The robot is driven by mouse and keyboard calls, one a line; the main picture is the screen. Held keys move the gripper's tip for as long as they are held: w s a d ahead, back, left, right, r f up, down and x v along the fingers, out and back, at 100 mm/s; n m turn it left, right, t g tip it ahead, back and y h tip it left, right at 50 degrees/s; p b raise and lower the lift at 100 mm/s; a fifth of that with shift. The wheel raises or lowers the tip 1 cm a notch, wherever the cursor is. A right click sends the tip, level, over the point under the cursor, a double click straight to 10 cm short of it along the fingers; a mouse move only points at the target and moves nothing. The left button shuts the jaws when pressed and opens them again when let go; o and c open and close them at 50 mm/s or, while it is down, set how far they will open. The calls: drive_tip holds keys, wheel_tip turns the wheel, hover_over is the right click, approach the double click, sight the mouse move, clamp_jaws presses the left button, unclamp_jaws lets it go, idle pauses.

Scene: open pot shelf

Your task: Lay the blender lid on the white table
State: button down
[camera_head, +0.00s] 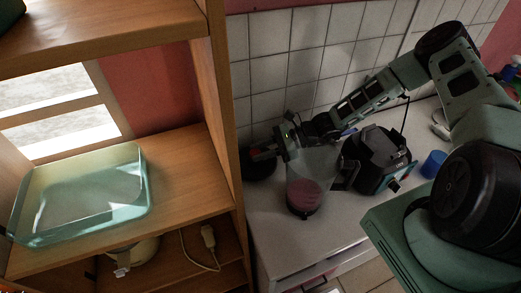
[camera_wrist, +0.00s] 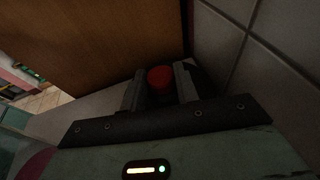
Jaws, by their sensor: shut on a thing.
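The blender lid (camera_head: 258,168) is a dark round piece at the back left of the white table (camera_head: 280,242), close to the wooden shelf side. In the wrist view its red knob (camera_wrist: 160,78) sits between the two fingers. My gripper (camera_head: 262,152) is shut on the lid; it also shows in the wrist view (camera_wrist: 160,92). Most of the lid is hidden by my gripper or dark. I cannot tell whether it touches the table. The blender jar (camera_head: 304,196) with pink contents stands to the right of the lid, partly behind my gripper's body.
A black blender base (camera_head: 378,162) and a blue cup (camera_head: 433,164) stand farther right on the table. The tiled wall (camera_head: 300,65) is behind. The wooden shelf (camera_head: 222,110) closes off the left and holds a teal glass dish (camera_head: 85,232). The table's front left is clear.

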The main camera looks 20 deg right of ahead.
drive_tip(key=c, duration=1.1)
unclamp_jaws()
drive_tip(key=shift+o, duration=0.2)
drive_tip(key=shift+r, duration=0.15)
drive_tip(key=shift+r+p, duration=0.4)
drive_tip(key=shift+d+r, duration=0.2)
drive_tip(key=shift+d, duration=0.1)
drive_tip(key=b+v, duration=0.3)
drive_tip(key=v, duration=0.8)
drive_tip(key=shift+d+b, duration=0.2)
drive_tip(key=shift+b, duration=0.1)
drive_tip(key=shift+s+r, duration=0.1)
drive_tip(key=shift+s, duration=0.05)
